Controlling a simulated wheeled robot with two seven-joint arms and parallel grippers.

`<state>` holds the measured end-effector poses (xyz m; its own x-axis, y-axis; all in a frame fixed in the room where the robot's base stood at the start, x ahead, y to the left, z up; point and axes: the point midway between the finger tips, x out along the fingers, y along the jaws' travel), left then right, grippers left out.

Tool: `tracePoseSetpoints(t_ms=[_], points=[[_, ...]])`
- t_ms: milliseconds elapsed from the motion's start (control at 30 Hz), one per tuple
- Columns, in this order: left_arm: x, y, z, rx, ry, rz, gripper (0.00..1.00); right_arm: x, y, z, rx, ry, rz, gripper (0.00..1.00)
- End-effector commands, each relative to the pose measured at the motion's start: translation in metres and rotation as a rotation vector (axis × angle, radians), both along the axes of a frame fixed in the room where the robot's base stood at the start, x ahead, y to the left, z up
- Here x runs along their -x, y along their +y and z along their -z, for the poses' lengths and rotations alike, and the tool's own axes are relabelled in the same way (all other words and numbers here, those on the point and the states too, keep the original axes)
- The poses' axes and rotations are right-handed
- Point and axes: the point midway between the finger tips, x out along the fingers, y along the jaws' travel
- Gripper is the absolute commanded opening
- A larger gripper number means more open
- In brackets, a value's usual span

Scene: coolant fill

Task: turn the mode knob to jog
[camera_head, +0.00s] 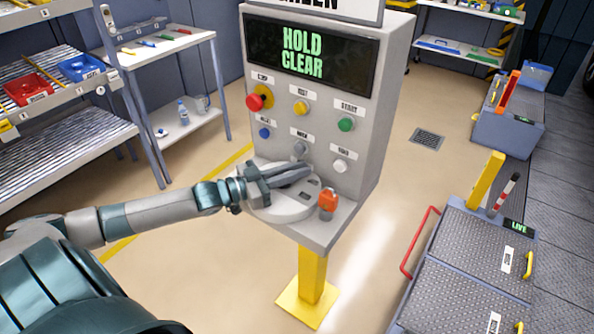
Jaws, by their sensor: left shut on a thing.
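The mode knob (299,149) is a small grey knob on the front of the grey control console, under a small label, in the head view. My left gripper (306,172) reaches in from the left and is shut, its fingers at the knob, hiding the knob's lower part. The hold looks to be on the knob, but the contact itself is hidden. I cannot read the knob's setting. The console's screen (310,52) reads "HOLD CLEAR" in green. My right gripper is not in view.
Around the knob are a red emergency button (257,98), a yellow button (301,107), a green start button (346,124), a blue button (264,132) and a white button (340,166). A round grey plate (283,211) and an orange object (328,201) sit on the console's ledge below.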

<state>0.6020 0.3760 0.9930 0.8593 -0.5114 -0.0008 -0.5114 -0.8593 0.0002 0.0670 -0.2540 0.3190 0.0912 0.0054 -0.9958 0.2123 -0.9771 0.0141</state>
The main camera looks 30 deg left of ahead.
Motion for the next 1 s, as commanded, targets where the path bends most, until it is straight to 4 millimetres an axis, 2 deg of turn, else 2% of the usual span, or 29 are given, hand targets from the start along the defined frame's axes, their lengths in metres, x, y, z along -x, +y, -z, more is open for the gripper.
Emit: tracePoseSetpoints(t_ms=[33,100,567,1000], points=[[0.0,0.0,-0.001,0.002,-0.003,0.0,0.16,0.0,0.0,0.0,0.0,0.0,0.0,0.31],[0.0,0.0,-0.001,0.002,-0.003,0.0,0.3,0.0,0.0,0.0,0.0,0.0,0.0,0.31],[0.003,0.001,0.0,0.0,0.0,0.0,0.3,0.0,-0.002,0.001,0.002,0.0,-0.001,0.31],[0.031,0.019,0.002,0.0,0.002,-0.001,0.3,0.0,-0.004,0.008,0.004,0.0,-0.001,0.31]])
